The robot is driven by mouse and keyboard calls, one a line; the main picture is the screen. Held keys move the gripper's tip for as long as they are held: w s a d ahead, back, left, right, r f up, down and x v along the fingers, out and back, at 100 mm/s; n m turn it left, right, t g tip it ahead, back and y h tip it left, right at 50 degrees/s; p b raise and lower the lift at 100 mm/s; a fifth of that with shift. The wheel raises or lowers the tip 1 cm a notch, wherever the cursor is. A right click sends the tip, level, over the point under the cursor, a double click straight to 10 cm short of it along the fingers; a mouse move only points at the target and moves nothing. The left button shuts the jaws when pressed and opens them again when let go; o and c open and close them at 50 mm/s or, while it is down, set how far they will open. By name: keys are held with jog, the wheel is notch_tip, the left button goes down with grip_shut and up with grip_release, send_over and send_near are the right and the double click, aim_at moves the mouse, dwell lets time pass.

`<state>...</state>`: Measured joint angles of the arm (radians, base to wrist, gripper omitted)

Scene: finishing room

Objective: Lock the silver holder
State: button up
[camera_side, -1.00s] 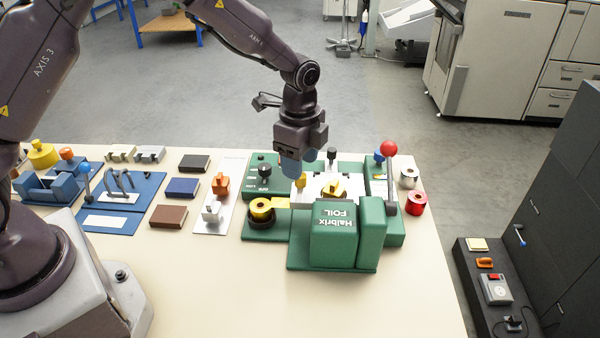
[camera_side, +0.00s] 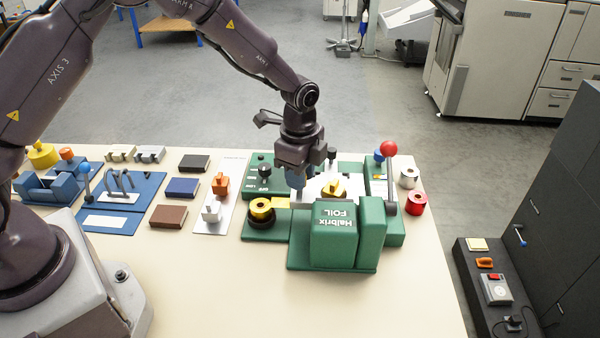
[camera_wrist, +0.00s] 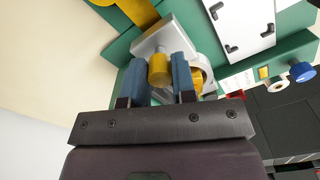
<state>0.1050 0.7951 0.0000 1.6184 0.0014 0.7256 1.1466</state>
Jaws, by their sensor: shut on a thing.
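The silver holder (camera_wrist: 172,35) is a pale grey metal block on the green foil machine (camera_side: 333,238). A yellow cylindrical knob (camera_wrist: 159,69) stands up from it. My gripper (camera_side: 297,186) is down at the machine's left side, behind the foil housing. In the wrist view its two blue fingers (camera_wrist: 158,78) are on either side of the yellow knob and shut on it. In the side view the fingers hide the knob. A second yellow part (camera_wrist: 197,80) shows partly behind the right finger, and a yellow piece (camera_side: 333,188) sits on the machine's middle.
A red-ball lever (camera_side: 389,149) stands at the machine's right. A yellow foil roll (camera_side: 261,207) is to the left, near a black knob (camera_side: 264,171). Orange (camera_side: 220,183) and silver (camera_side: 212,212) pieces stand on a plate further left. The front of the table is clear.

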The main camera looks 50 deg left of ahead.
jog(key=n, duration=0.4)
jog(key=shift+n, duration=0.4)
jog(key=n, duration=0.4)
jog(key=shift+n, duration=0.3)
jog(key=n, duration=0.4)
jog(key=shift+d, duration=0.1)
jog(key=shift+n, duration=2.3)
jog(key=o, duration=0.9)
jog(key=shift+o, duration=0.2)
